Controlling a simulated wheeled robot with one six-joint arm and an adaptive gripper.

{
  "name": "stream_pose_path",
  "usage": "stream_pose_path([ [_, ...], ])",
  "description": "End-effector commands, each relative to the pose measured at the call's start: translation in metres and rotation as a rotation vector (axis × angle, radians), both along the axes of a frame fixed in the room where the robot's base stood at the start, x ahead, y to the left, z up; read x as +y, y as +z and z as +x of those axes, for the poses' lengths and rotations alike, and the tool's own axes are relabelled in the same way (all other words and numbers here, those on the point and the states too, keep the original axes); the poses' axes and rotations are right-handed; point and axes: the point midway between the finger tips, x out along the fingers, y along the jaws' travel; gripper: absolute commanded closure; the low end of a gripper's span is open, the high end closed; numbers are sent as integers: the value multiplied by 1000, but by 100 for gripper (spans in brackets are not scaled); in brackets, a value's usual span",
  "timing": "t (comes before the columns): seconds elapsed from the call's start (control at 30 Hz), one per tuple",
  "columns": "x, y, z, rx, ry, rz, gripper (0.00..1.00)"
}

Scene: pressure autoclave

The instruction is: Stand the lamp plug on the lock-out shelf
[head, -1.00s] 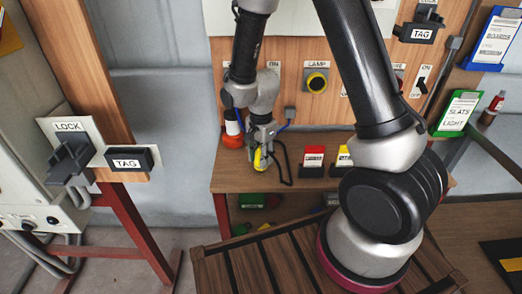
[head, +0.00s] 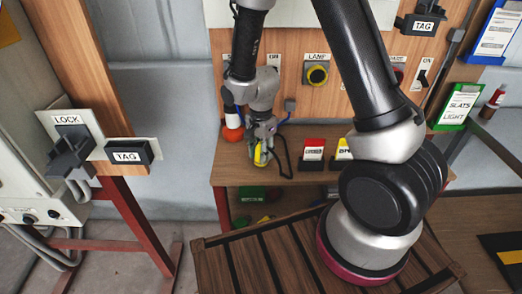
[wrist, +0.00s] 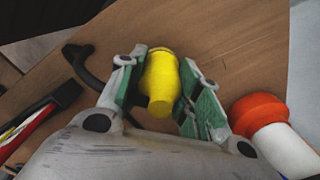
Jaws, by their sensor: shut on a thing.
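The yellow lamp plug (head: 259,157) is between the fingers of my gripper (head: 262,146), low over the wooden shelf (head: 225,172) under the panel. In the wrist view the plug (wrist: 161,80) sits between two green-padded fingers (wrist: 160,88), which are shut on it. The shelf's wood (wrist: 235,50) fills the background there. I cannot tell whether the plug's lower end touches the shelf.
An orange and white object (head: 233,132) stands close to the gripper, on the right in the wrist view (wrist: 262,110). A black bent cord or loop (head: 284,160) lies beside the plug. Red (head: 313,150) and yellow (head: 344,149) labelled blocks stand further right on the shelf.

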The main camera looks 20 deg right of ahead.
Motion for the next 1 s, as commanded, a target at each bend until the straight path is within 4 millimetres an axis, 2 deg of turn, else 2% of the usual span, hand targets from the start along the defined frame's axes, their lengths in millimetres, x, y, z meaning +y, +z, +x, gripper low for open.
stream_pose_path([
  [0.03, 0, 0, 0, 0, 0, 0, 63],
  [0.13, 0, 0, 0, 0, 0, 0, 45],
  [0.17, 0, 0, 0, 0, 0, 0, 41],
  [0.53, 0, 5, 0, -2, 0, 1, 41],
  [0.8, 0, 50, 1, -4, 0, 2, 41],
  [1.0, 0, 72, 0, -2, 0, 1, 41],
])
